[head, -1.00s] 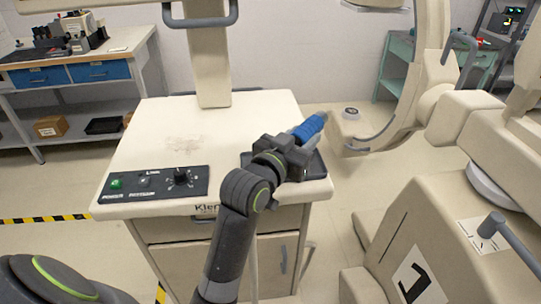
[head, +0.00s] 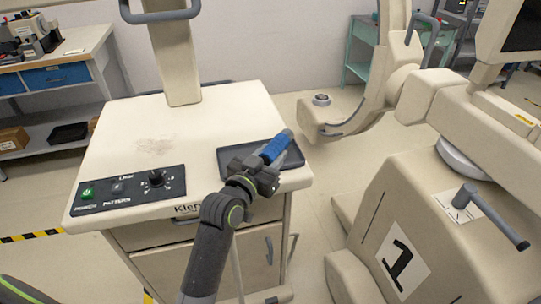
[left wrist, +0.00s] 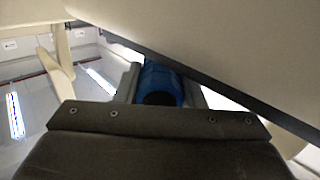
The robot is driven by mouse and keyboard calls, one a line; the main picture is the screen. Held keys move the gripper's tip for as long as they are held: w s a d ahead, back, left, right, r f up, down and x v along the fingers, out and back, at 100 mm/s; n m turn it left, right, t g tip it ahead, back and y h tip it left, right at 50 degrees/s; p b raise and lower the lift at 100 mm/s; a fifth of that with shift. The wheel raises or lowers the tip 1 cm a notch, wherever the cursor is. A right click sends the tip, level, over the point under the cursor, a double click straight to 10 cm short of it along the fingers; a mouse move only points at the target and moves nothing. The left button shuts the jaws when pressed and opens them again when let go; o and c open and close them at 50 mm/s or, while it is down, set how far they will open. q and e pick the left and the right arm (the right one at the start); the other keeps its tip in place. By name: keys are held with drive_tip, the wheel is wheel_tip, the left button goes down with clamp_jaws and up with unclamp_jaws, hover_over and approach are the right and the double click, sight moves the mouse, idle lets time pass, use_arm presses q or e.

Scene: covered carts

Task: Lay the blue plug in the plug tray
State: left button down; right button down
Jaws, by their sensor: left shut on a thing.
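The blue plug (head: 276,148) is held in my left gripper (head: 268,162). It slants up and to the right in the head view, over the right part of the dark plug tray (head: 233,156). The tray lies at the right front of the cream cart's top. The gripper and plug hide part of the tray, and I cannot tell whether the plug touches it. The plug also shows as a blue cylinder with a dark end between the fingers in the left wrist view (left wrist: 163,82). My right gripper is not in view.
The cart top (head: 130,130) is clear left of the tray, apart from a faint stain. A control panel (head: 125,189) with a knob is at its front left. An upright post (head: 175,65) stands at its back. A large cream machine (head: 400,210) stands at the right.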

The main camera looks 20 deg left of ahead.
use_arm(q)
drive_tip(key=shift+f, duration=0.35)
drive_tip(key=shift+f+b, duration=0.35)
drive_tip(key=shift+b, duration=0.05)
drive_tip(key=c, duration=1.3)
unclamp_jaws()
drive_tip(key=shift+s+f, duration=0.1)
drive_tip(key=o, duration=0.4)
drive_tip(key=shift+f, duration=0.15)
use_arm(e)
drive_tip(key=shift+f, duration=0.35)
use_arm(q)
drive_tip(key=shift+r, duration=0.25)
drive_tip(key=shift+r+p, duration=0.45)
drive_tip(key=shift+s+a+r+b, duration=0.15)
drive_tip(key=shift+s+a+b, duration=0.25)
drive_tip(key=shift+s, duration=1.55)
drive_tip(key=shift+s+a+r+b, duration=0.1)
drive_tip(key=shift+s+a+b, duration=0.2)
drive_tip(key=shift+s, duration=1.65)
drive_tip(key=shift+s+a+r+b, duration=0.15)
drive_tip(key=shift+s+a+b, duration=0.25)
drive_tip(key=shift+s, duration=1.55)
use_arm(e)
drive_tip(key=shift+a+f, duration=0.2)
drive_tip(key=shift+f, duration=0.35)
